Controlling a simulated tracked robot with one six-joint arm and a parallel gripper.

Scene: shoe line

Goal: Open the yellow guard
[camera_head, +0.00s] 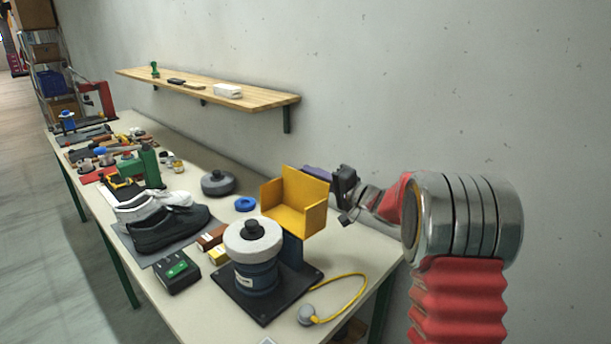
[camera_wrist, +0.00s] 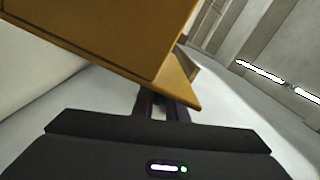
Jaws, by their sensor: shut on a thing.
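The yellow guard (camera_head: 297,203) is an angular, box-like piece standing behind the grey polishing machine (camera_head: 254,262) with its white wheel (camera_head: 252,241). My gripper (camera_head: 343,191) is at the guard's right side. In the wrist view the guard (camera_wrist: 110,38) fills the upper left, close to the camera, and its edge hides the fingertips of my gripper (camera_wrist: 163,105). The fingers look close together at the guard's lower edge, shut on it. The exact grip point is hidden.
Black shoes (camera_head: 165,229) and a black box with a green panel (camera_head: 178,272) lie on the bench left of the machine. A yellow cable (camera_head: 350,292) curls at its right. A wooden shelf (camera_head: 205,88) hangs on the wall behind.

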